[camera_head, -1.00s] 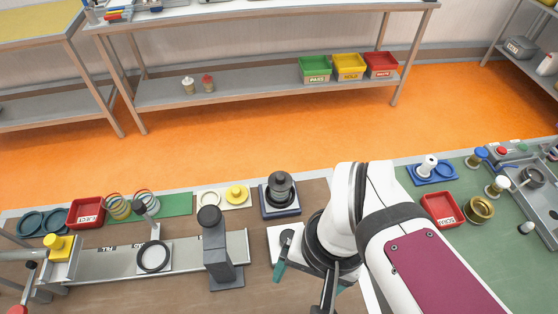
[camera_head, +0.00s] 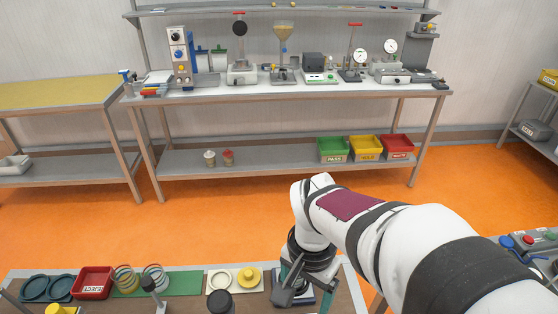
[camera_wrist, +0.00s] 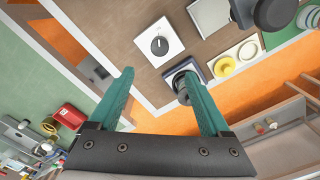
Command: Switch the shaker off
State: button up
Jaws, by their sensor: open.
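Nothing in view is clearly marked as the shaker, so I cannot tell which unit it is. A white plate with a dark rotary knob (camera_wrist: 159,45) lies on the brown worktop in the wrist view. A dark cylinder on a blue-grey base (camera_wrist: 181,84) shows beside the right fingertip, partly hidden by it. My gripper (camera_wrist: 158,74) is open and empty, its teal fingers spread above the worktop. In the head view my gripper (camera_head: 292,278) is over the near table's far edge, covering most of the dark cylinder.
A back bench (camera_head: 300,95) holds several instruments, including a blue-and-white unit with knobs (camera_head: 180,57) and a funnel stand (camera_head: 283,60). A red tray (camera_head: 93,283), a yellow ring (camera_head: 248,277) and a black-topped post (camera_head: 220,302) stand left of my gripper. Orange floor separates the tables.

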notch_tip(320, 180, down, 16)
jog(key=shift+r, duration=0.25)
grip_shut()
dwell(0.3)
jog(key=n, duration=0.5)
jog(key=shift+n, duration=0.4)
jog(key=n, duration=0.6)
jog(key=shift+d, duration=0.15)
dwell(0.4)
